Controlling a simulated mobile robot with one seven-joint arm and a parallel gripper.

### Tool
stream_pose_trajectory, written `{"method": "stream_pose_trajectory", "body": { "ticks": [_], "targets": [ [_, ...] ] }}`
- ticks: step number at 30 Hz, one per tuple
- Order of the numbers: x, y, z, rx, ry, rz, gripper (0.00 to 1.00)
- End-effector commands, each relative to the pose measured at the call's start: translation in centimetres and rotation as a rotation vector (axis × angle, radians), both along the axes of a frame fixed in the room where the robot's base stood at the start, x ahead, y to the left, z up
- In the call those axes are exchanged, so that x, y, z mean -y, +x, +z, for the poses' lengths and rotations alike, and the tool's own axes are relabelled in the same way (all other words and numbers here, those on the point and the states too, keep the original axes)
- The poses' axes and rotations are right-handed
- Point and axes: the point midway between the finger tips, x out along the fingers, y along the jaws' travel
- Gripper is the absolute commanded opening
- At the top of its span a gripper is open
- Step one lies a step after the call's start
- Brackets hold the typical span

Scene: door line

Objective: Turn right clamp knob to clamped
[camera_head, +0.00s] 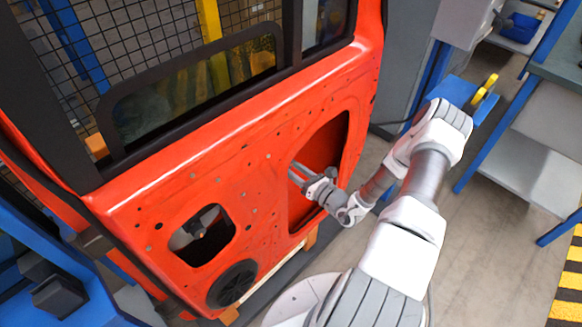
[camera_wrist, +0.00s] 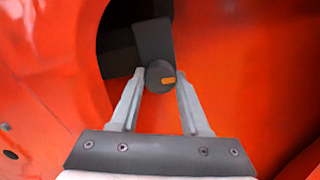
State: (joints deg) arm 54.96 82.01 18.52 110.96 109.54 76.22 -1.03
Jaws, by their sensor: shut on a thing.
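A dark round knob (camera_wrist: 155,70) with a short orange mark shows in the wrist view. The mark lies right of the knob's centre and points nearly level. My gripper (camera_wrist: 160,80) has one finger on each side of the knob and is shut on it. The knob sits at the lower end of a dark grey bar (camera_wrist: 153,38). In the head view my gripper (camera_head: 295,173) reaches into the large right opening of the red door (camera_head: 250,160). The knob is hidden there. I cannot tell from the mark alone which setting the knob is at.
The opening's red edge (camera_wrist: 85,60) curves close on the left in the wrist view. A smaller opening (camera_head: 203,236) and a black round disc (camera_head: 232,284) are lower left on the door. A blue-framed bench (camera_head: 540,140) stands at the right, with bare floor between.

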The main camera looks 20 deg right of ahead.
Motion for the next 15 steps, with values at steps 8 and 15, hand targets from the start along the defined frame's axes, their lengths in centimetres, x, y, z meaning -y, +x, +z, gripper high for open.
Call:
{"method": "stream_pose_trajectory", "body": {
  "ticks": [8,15],
  "targets": [
    [0.04,-0.04,-0.01,-0.055,0.136,-0.002,0.0],
    [0.04,-0.04,0.02,-0.137,0.334,-0.003,0.0]
  ]
}}
